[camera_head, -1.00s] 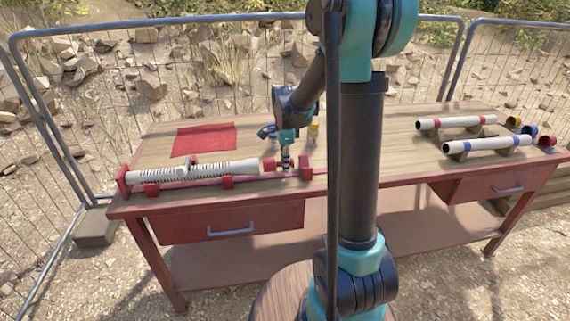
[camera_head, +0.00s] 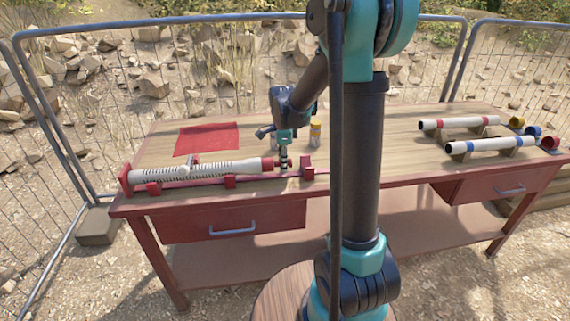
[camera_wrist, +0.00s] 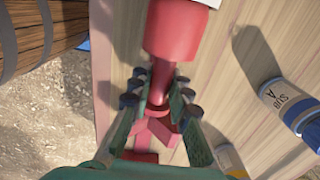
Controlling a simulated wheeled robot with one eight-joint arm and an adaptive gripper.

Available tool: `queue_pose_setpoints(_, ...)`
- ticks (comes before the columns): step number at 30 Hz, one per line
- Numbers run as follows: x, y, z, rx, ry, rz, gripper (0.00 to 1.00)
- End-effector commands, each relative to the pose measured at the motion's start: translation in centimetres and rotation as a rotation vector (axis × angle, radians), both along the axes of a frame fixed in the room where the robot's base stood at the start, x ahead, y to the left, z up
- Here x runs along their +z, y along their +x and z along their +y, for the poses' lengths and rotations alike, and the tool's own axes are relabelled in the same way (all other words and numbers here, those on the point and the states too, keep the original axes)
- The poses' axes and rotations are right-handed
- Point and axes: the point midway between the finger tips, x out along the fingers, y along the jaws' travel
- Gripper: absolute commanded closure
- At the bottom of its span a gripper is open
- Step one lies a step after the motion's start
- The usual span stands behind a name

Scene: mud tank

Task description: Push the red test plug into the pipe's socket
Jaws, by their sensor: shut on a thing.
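The white ribbed pipe (camera_head: 228,170) lies along the red cradle (camera_head: 125,180) at the table's front left. A red cylinder, the test plug (camera_head: 267,164), stands at its right end. In the wrist view the wide body of the plug (camera_wrist: 172,30) is at the top, against a sliver of white pipe (camera_wrist: 208,2). Its narrower stem runs back between my fingers. My gripper (camera_wrist: 160,95) is shut on this stem; it also shows in the head view (camera_head: 284,163), just right of the plug. How deep the plug sits in the socket is hidden.
A red mat (camera_head: 207,139) lies behind the pipe. Two short pipes (camera_head: 460,122) (camera_head: 488,144) rest on blocks at right. The table's middle is clear.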

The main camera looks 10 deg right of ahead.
Motion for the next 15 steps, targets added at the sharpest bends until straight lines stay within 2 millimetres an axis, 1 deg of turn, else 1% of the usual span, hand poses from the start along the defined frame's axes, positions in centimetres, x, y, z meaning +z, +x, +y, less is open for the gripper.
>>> queue_pose_setpoints(15,0.0,0.0,1.4,0.001,0.000,0.000,1.00)
